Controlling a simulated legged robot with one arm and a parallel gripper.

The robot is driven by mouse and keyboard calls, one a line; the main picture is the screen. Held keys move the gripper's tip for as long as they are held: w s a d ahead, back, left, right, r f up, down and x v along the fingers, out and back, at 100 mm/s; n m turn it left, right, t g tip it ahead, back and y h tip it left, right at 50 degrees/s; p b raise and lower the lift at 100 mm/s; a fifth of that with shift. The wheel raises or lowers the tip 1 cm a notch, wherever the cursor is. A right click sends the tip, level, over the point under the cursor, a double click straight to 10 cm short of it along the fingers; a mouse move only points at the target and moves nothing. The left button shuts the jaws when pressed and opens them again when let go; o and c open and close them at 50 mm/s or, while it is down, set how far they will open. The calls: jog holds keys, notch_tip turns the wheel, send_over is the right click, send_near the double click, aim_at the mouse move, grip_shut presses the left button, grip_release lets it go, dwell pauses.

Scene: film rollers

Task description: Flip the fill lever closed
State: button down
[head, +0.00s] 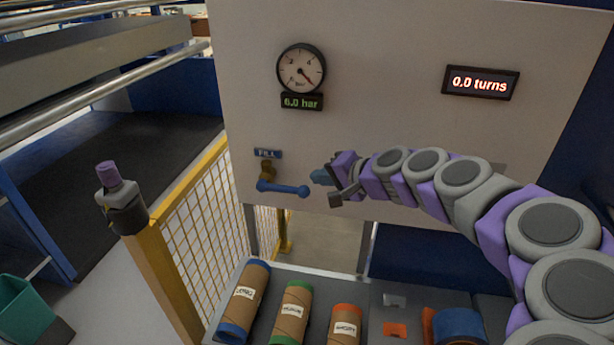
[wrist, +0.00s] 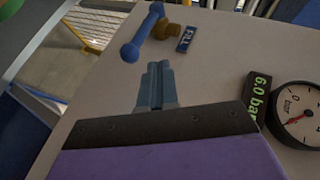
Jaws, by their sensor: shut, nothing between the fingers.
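The blue fill lever (head: 284,188) sits on a brass valve (head: 267,170) on the pale panel, under a FILL label (head: 268,153). Its handle points right and slightly down in the head view, ending in a round knob. In the wrist view the lever (wrist: 143,34) is at the upper left, beyond the fingertips. My gripper (head: 318,177) is just right of the knob, apart from it, with its fingers pointing left. The wrist view shows my gripper (wrist: 156,72) with its two blue-grey fingers shut together and empty.
A pressure gauge (head: 301,67) above reads 6.0 bar on its display (head: 302,102). A turns display (head: 481,82) reads 0.0. Several labelled rollers (head: 291,312) lie on the grey table below. A yellow mesh fence (head: 200,215) stands left. The panel around the lever is clear.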

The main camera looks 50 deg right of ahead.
jog(key=shift+s+a+r, duration=0.4)
jog(key=shift+s+a, duration=0.05)
jog(key=shift+s, duration=0.3)
jog(key=shift+d, duration=0.1)
